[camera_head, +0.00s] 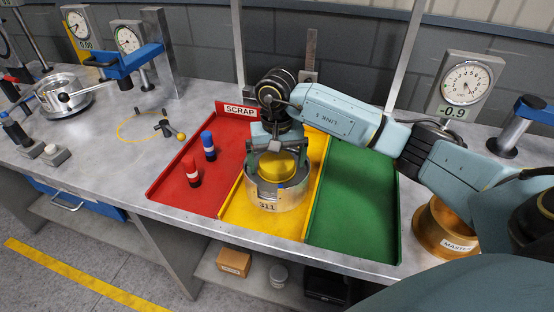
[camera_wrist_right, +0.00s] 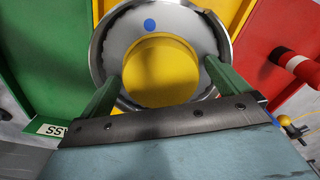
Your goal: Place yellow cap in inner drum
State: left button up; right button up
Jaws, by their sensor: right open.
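The yellow cap (camera_head: 277,166) lies within the rim of the metal drum labelled 311 (camera_head: 268,197), which stands on the yellow lane. In the right wrist view the cap (camera_wrist_right: 160,75) is a round yellow disc inside the drum's silver ring (camera_wrist_right: 101,50), off-centre, with grey drum floor and a blue dot beside it. I cannot tell whether the cap rests fully on that floor. My right gripper (camera_head: 277,150) is directly above the drum, open, with its green fingers (camera_wrist_right: 163,72) on either side of the cap. My left gripper is not in view.
The green lane (camera_head: 350,215) is empty. A brass ring labelled MASTER (camera_head: 432,232) stands at right. Dial gauges (camera_head: 466,82) line the back.

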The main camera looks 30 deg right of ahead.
aim_at(277, 162)
notch_tip(277, 162, up, 12)
dwell(0.6)
dwell(1.3)
